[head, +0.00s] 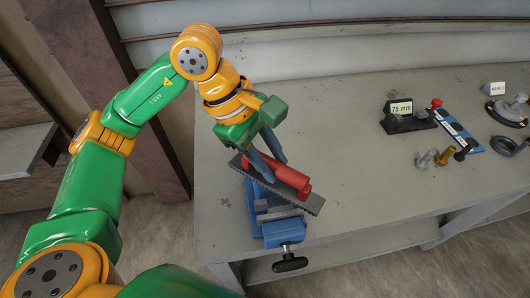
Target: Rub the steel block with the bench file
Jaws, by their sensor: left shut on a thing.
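My left gripper (272,165) is shut on the red handle of the bench file (236,164), a long dark flat bar. The file lies slanted across the top of a blue vise (285,232) on the bench, its near end pointing to the lower right. The steel block is hard to make out; a grey piece (279,212) shows at the vise jaws just below the file, and I cannot tell if it is the block or a jaw. Whether the file touches it is hidden. My right gripper is not in view.
The grey workbench (340,130) is clear between the vise and the items at right. There stand a black block with a "75 mm" sign (402,108), a blue strip with a red knob (458,132), bolts (443,156) and a round metal fitting (508,112). A wall runs behind.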

